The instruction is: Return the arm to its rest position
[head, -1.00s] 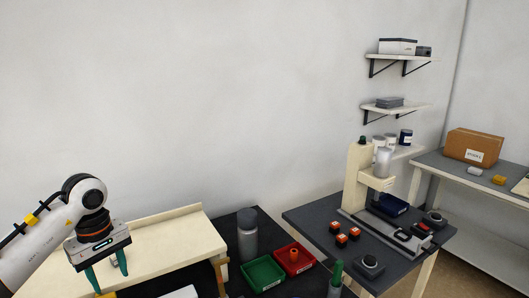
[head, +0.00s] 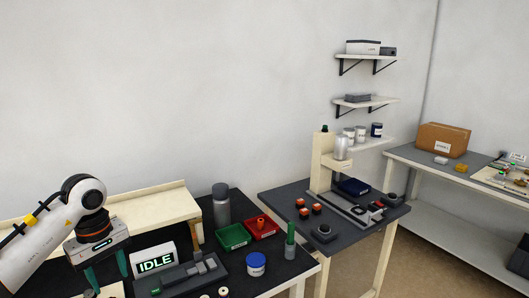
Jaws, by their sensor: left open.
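My left arm comes in from the left edge in the head view. Its gripper (head: 107,272) points down with two green fingers spread apart and nothing seen between them. It is in front of the cream bench (head: 150,207) and to the left of the sign reading IDLE (head: 154,262). The fingertips are near the bottom edge of the picture. My right arm and gripper are not in view.
The dark table (head: 285,270) holds a grey device (head: 190,273), a green tray (head: 233,237), a red tray (head: 262,227), a grey bottle (head: 221,207), a blue-lidded jar (head: 256,264) and a green-topped cylinder (head: 290,242). A press (head: 322,165) stands on another table at the right.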

